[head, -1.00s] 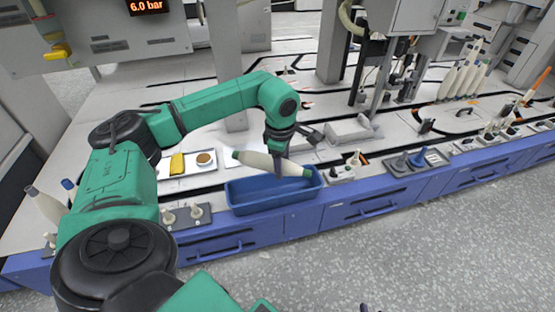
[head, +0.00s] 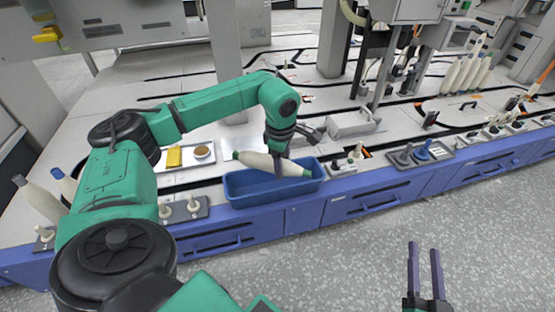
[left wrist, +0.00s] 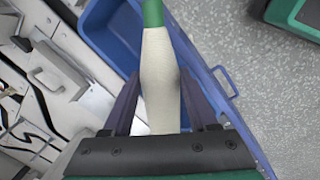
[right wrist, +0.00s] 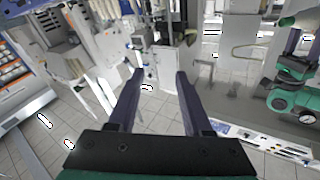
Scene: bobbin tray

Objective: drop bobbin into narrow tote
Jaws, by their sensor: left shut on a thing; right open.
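A cream bobbin (head: 257,161) with green ends is held lengthwise, slightly tilted, over the blue tote (head: 262,195). My left gripper (head: 279,168) is shut around its middle. The bobbin (left wrist: 160,60) also shows between the left gripper's fingers in the left wrist view, with the tote (left wrist: 108,40) behind it. The bobbin's far end reaches close to the tote's left rim; whether it touches is unclear. The gripper and bobbin hide part of the tote's inside. My right gripper (head: 424,250) is open and empty over the floor, and shows in the right wrist view (right wrist: 158,75).
Left of the tote, a rack with white pegs (head: 180,212) sits at the bench edge; behind it is a white tray (head: 188,164) with a yellow item and a round dish. Another peg holder (head: 343,168) stands right of the tote. A post (head: 226,50) rises behind.

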